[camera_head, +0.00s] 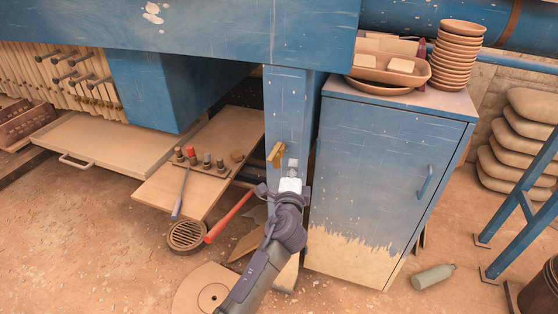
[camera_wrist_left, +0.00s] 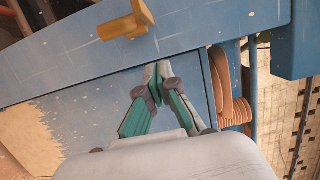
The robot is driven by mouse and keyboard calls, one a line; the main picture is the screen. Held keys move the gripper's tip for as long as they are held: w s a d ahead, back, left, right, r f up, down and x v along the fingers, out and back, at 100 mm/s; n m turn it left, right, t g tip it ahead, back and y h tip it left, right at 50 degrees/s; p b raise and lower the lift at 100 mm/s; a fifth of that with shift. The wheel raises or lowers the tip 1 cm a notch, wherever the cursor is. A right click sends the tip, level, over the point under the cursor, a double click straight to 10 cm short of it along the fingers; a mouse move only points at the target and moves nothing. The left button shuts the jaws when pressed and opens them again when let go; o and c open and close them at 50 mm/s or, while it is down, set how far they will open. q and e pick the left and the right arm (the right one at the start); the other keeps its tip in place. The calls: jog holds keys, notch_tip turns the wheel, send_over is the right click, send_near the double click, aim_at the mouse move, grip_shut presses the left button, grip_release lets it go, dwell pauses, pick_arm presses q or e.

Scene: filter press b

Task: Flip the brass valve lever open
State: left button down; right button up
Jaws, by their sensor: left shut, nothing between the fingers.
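The brass valve lever (camera_head: 276,153) is on the blue post (camera_head: 287,105) left of the cabinet. It is a small tilted bar in the head view. In the left wrist view the lever (camera_wrist_left: 126,26) shows at the top, ahead and to the left of the fingertips. My left gripper (camera_head: 292,163) is just to the right of and below the lever. In the left wrist view its fingers (camera_wrist_left: 157,70) are together at the tips, with nothing between them. A small gap shows between the fingertips and the lever. My right gripper is out of view.
A blue cabinet (camera_head: 385,165) stands right of the post, with stacked clay bowls (camera_head: 458,55) on top. A blue beam (camera_head: 180,25) runs overhead. A board (camera_head: 160,183) with small fittings lies to the left. A green bottle (camera_head: 433,277) lies on the floor.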

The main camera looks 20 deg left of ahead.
aim_at(275, 152)
pick_arm(q)
jog(key=a, duration=0.1)
jog(key=a+p, duration=0.1)
jog(key=a, duration=0.2)
jog(key=shift+w+p, duration=0.35)
jog(key=shift+s+a+m+h+p, duration=0.1)
jog(key=shift+a+m+h+p, duration=0.3)
jog(key=shift+h+p, duration=0.15)
